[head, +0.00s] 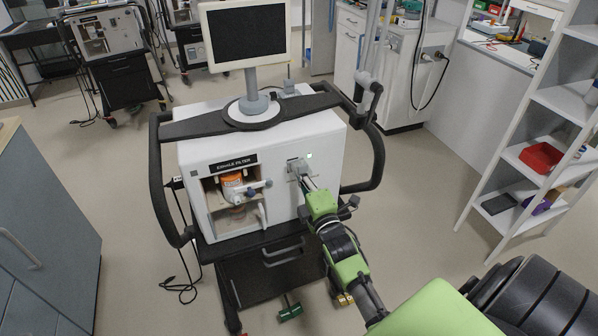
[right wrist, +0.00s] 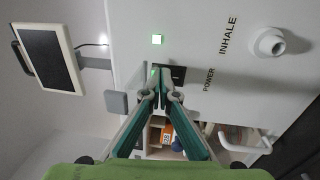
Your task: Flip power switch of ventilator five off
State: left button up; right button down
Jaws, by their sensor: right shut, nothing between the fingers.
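A white ventilator (head: 285,135) with an "EXHALE FILTER" window stands in the middle of the head view. No number five is readable on it. My right gripper (head: 302,173) reaches its front panel from the lower right. In the right wrist view, the closed fingers (right wrist: 160,80) are empty, with their tips at or just in front of the black power switch (right wrist: 178,74) beside the word "POWER". The fingers partly hide the switch; I cannot tell its position or whether they touch it. My left gripper is not in view.
The ventilator's monitor (head: 245,35) and black side handles (head: 160,185) surround the panel. An inhale port (right wrist: 268,43) sticks out near the switch. A grey cabinet (head: 45,225) stands left and a white shelf (head: 565,105) right. The floor between is mostly clear.

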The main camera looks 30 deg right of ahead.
jog(key=shift+w+r, duration=0.15)
jog(key=shift+w, duration=0.1)
jog(key=shift+s, duration=0.1)
jog(key=v, duration=1.1)
jog(key=shift+s, duration=0.4)
jog(key=shift+a, duration=0.1)
